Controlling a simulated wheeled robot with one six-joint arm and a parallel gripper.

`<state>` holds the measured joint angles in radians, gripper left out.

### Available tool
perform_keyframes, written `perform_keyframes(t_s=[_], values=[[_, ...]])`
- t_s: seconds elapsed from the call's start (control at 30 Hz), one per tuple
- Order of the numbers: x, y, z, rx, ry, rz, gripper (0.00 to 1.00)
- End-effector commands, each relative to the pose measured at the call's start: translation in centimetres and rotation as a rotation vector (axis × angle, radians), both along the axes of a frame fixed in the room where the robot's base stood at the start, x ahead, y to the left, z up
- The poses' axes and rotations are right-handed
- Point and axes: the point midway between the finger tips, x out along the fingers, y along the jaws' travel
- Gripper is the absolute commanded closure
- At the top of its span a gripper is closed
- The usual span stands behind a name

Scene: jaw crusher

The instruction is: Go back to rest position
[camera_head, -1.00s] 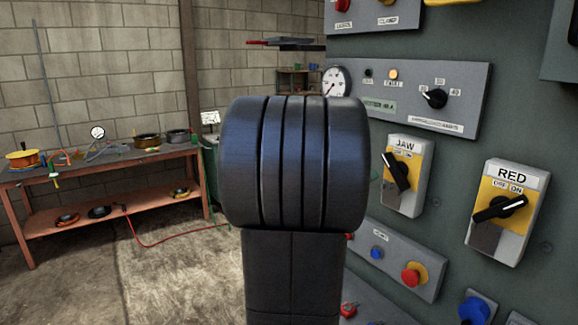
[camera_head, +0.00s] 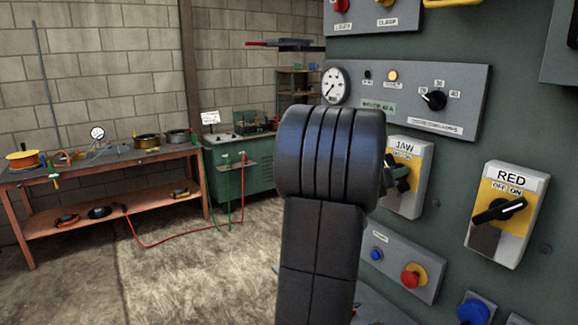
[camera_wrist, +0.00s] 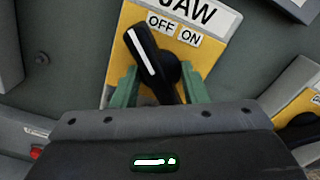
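My gripper (camera_wrist: 160,92) is at the JAW switch on the grey-green panel. In the wrist view its two green fingers stand apart, one on each side of the black JAW knob (camera_wrist: 148,62). Narrow gaps seem to show, but I cannot tell whether a finger touches the knob. The knob's white line tilts to the upper left, toward the OFF label. In the head view the yellow JAW plate (camera_head: 409,165) shows behind my gripper (camera_head: 393,180), and the knob is partly covered.
The RED switch (camera_head: 502,208) is to the right. A gauge (camera_head: 335,87) and black dial (camera_head: 433,99) are above. A red button (camera_head: 412,276) is below. A workbench (camera_head: 110,160) and green cabinet (camera_head: 240,165) stand behind left, with open floor before them.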

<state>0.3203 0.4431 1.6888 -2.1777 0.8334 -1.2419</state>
Motion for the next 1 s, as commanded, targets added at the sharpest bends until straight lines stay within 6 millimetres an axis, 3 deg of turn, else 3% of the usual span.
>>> perform_keyframes(t_s=[0.43, 1.0], values=[[-0.04, 0.02, 0.06, 0.193, -0.285, 0.0, 0.6], [-0.07, 0.03, 0.12, 0.228, -0.336, 0.0, 0.6]])
